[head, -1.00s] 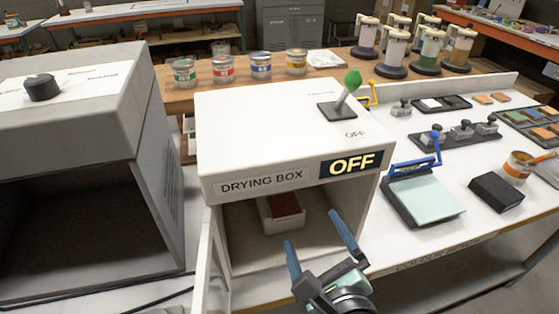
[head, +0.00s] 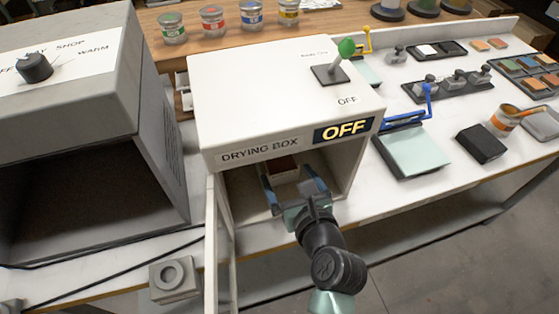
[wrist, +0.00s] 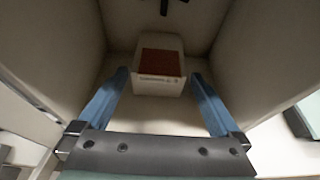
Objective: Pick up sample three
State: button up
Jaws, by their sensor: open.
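A small pale block with a dark red top (wrist: 160,63) sits inside the drying box (head: 258,153), toward the back of its floor. Its front carries a label too small to read, so I cannot tell whether it is sample three. In the head view the block's red top (head: 283,166) shows between my fingers. My gripper (head: 292,189) is open and empty at the box's mouth, its blue fingers pointing inward. In the wrist view the fingers (wrist: 158,85) stand to either side of the block's near end, apart from it.
The drying box's side walls and roof enclose the gripper closely. Its open door (head: 222,245) stands at the left of the mouth. A grey oven-like box (head: 165,110) is to the left. A blue-handled press (head: 412,150) stands to the right.

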aim_at(280, 162)
jog(key=shift+x, duration=2.4)
jog(key=shift+r, duration=0.15)
jog(key=c, duration=1.2)
